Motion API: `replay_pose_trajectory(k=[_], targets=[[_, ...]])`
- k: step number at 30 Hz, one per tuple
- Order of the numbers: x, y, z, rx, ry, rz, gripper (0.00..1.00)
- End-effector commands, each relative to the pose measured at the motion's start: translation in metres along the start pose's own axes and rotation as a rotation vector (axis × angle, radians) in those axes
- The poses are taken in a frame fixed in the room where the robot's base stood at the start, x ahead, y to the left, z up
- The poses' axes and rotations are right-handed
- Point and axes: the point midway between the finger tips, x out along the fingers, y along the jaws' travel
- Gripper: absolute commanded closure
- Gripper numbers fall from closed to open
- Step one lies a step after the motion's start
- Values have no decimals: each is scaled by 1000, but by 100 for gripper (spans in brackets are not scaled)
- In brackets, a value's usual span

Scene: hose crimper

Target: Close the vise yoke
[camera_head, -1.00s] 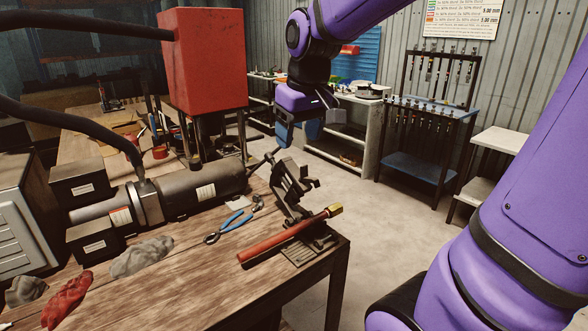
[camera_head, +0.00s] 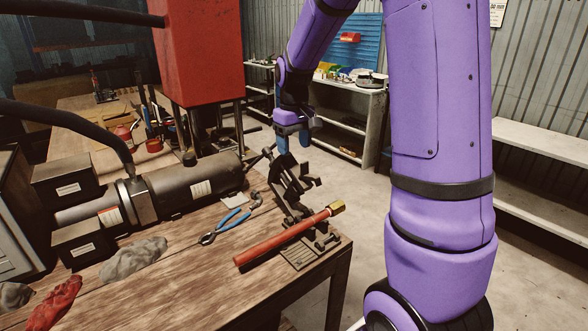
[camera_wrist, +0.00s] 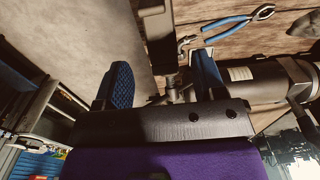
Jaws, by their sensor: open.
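The black vise (camera_head: 300,225) stands at the right corner of the wooden bench. Its yoke (camera_head: 290,182) is swung up and tilted back, standing open. A red hose (camera_head: 280,240) with a brass end (camera_head: 336,208) lies across the vise base. My gripper (camera_head: 293,142) points down just behind and above the raised yoke in the head view; whether it touches is unclear. In the wrist view its blue fingers (camera_wrist: 162,82) are spread apart. A metal part (camera_wrist: 178,88), perhaps of the vise, shows between them.
Blue-handled pliers (camera_head: 230,220) lie on the bench left of the vise, showing also in the wrist view (camera_wrist: 238,22). A large dark cylinder (camera_head: 170,190) lies behind them. A red press block (camera_head: 197,50) rises at the back. Floor right of the bench is clear.

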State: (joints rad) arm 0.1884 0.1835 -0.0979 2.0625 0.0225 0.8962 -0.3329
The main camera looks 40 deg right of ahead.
Motion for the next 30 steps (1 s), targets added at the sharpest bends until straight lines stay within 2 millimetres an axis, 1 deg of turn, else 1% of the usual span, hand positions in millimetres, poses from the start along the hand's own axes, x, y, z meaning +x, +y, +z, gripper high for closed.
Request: replay_pose_trajectory(k=[1, 6, 9, 12, 18, 26, 29, 30], targets=[[11, 0, 0, 0, -5, -2, 36], [41, 0, 0, 0, -4, -1, 36], [56, 0, 1, 0, -4, -1, 36], [67, 0, 0, 0, -2, -1, 36], [77, 0, 0, 0, 0, 0, 36], [78, 0, 0, 0, 0, 0, 36], [78, 0, 0, 0, 0, 0, 57], [78, 0, 0, 0, 0, 0, 66]])
